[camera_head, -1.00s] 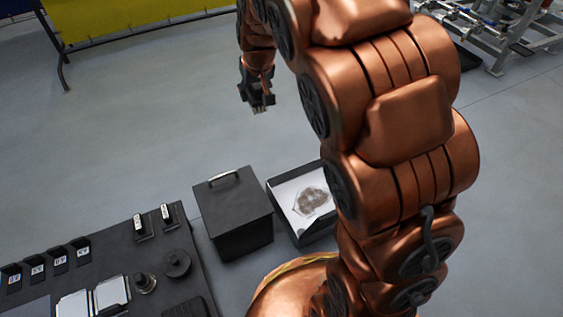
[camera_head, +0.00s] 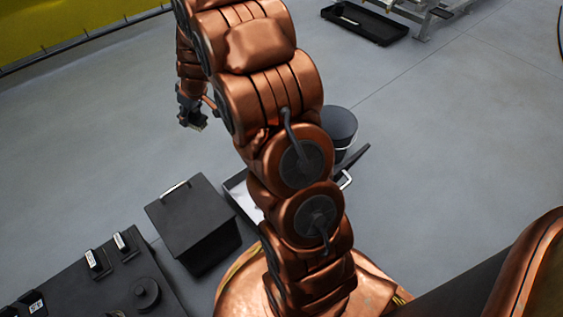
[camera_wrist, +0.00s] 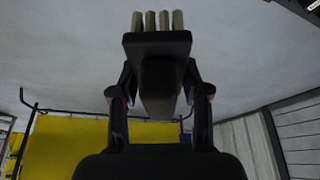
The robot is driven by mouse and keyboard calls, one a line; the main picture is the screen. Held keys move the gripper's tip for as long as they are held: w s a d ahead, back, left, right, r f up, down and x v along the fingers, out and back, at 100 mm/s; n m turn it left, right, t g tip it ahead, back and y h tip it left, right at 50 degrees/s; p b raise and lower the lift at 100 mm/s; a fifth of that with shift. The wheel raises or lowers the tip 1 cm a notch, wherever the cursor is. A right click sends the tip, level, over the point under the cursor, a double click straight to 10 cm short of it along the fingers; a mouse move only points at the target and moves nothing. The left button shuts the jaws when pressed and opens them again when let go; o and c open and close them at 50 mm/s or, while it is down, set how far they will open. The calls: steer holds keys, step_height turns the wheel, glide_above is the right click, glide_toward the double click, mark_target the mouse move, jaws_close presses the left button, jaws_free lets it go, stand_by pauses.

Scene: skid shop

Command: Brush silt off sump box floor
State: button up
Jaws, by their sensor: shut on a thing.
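My gripper (camera_wrist: 160,95) is shut on a brush (camera_wrist: 158,45) with a dark block and several tan bristle tufts. In the head view my gripper (camera_head: 190,112) hangs over open floor at the upper left, with the brush (camera_head: 200,127) small below it. It is well apart from the open box (camera_head: 232,186) with a pale floor, which I take as the sump box. My arm covers most of that box, so the silt is hidden now. The wrist view shows neither box nor silt.
A black lidded box (camera_head: 190,212) with a handle stands left of the open box. A dark bench (camera_head: 75,285) is at lower left. A bucket (camera_head: 340,128) and a dark flat piece with a white handle (camera_head: 347,180) are right of my arm. A black tray (camera_head: 380,28) lies at the back.

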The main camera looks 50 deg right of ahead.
steer(key=shift+s+d+f+n+g+y+b, duration=0.2)
steer(key=shift+s+d+f+n+b, duration=0.75)
steer(key=shift+s+d+f, duration=2.95)
steer(key=shift+s+d+f+n+y+b, duration=0.4)
steer(key=shift+s+d+f+n+b, duration=0.55)
steer(key=shift+d+f, duration=5.95)
steer(key=shift+s+d+f+n+g+y+b, duration=0.1)
steer(key=shift+s+d+f+n+y+b, duration=0.95)
steer(key=shift+f, duration=7.95)
steer(key=shift+s+d+f+m+h, duration=0.25)
steer(key=shift+s+d+f+h, duration=0.15)
steer(key=shift+s+f, duration=0.15)
steer(key=shift+s+d+f+m+h, duration=0.2)
steer(key=shift+s+d+f+h, duration=0.2)
steer(key=shift+s, duration=0.25)
steer(key=shift+a, duration=0.15)
steer(key=shift+w+a+r+p, duration=0.1)
steer(key=shift+a+r+p, duration=0.1)
steer(key=shift+a+p, duration=0.45)
steer(key=a+p, duration=0.1)
steer(key=p, duration=0.1)
steer(key=shift+w+a+p, duration=0.1)
steer(key=shift+a+p, duration=0.15)
steer(key=shift+p, duration=0.05)
steer(key=shift+a+f+p, duration=0.1)
steer(key=shift+a+p, duration=0.4)
steer(key=shift+p, duration=0.05)
steer(key=shift+a, duration=0.1)
